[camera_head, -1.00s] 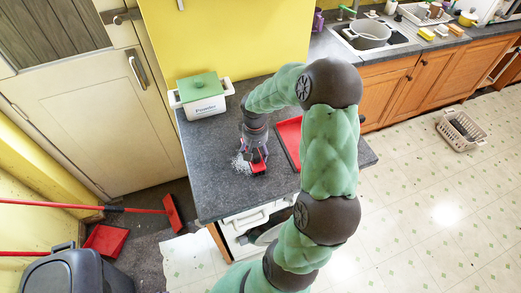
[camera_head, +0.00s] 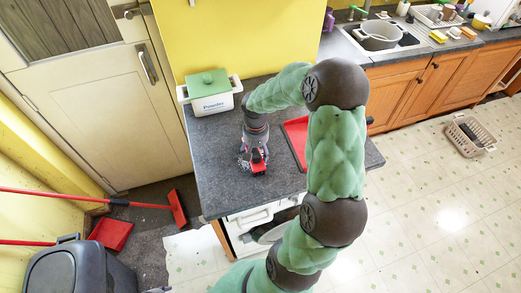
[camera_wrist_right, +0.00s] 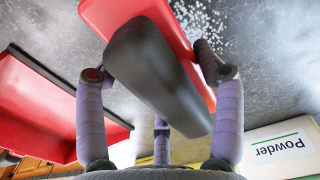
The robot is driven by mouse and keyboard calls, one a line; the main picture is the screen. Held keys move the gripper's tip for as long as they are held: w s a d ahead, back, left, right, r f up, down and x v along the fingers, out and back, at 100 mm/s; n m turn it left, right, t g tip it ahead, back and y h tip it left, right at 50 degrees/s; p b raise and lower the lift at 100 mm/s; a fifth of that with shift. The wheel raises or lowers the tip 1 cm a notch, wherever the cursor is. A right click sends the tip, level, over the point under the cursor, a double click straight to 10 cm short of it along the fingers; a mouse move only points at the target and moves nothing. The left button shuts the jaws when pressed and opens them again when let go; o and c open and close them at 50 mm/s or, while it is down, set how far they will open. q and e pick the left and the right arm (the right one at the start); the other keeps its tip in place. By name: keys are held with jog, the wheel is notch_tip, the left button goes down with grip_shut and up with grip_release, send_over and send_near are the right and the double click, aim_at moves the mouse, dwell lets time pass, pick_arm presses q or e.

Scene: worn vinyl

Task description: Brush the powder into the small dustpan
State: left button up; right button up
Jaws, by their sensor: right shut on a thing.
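My right gripper (camera_head: 253,164) is low over the dark grey counter. The red brush head also shows below the gripper in the head view (camera_head: 259,168). White powder (camera_wrist_right: 205,22) lies scattered on the counter beside the brush head. In the head view the gripper mostly hides the powder. The small red dustpan (camera_head: 293,132) lies to the right of the gripper, partly behind my arm; it also shows in the right wrist view (camera_wrist_right: 30,112). My left gripper is not in view.
A white box labelled Powder with a green lid (camera_head: 210,92) stands at the back left of the counter (camera_head: 215,150). A long-handled red broom (camera_head: 178,207), a larger red dustpan (camera_head: 112,234) and a dark bin (camera_head: 80,270) are at lower left.

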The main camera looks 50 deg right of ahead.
jog(key=shift+w+a, duration=0.3)
jog(key=shift+a, duration=0.2)
jog(key=shift+w+a, duration=0.3)
jog(key=shift+a, duration=0.2)
jog(key=shift+w+a+b, duration=0.2)
jog(key=shift+w+a, duration=0.4)
jog(key=shift+a, duration=0.35)
jog(key=shift+w+a+b, duration=0.2)
jog(key=shift+w+a, duration=0.35)
jog(key=shift+a, duration=0.35)
jog(key=shift+s+d, duration=0.6)
jog(key=shift+d, duration=0.35)
jog(key=shift+s+d, duration=0.6)
jog(key=shift+d, duration=0.3)
jog(key=shift+s+d+p, duration=0.25)
jog(key=shift+s+d, duration=0.3)
jog(key=shift+d, duration=0.4)
jog(key=shift+s+d+p, duration=0.2)
jog(key=shift+s+d, duration=0.35)
jog(key=shift+d, duration=0.35)
jog(key=shift+d, duration=0.1)
jog(key=shift+s+d+p, duration=0.15)
jog(key=shift+s+d, duration=0.4)
jog(key=shift+d, duration=0.35)
jog(key=shift+s+d+p, duration=0.15)
jog(key=shift+s+d, duration=0.4)
jog(key=shift+d, duration=0.3)
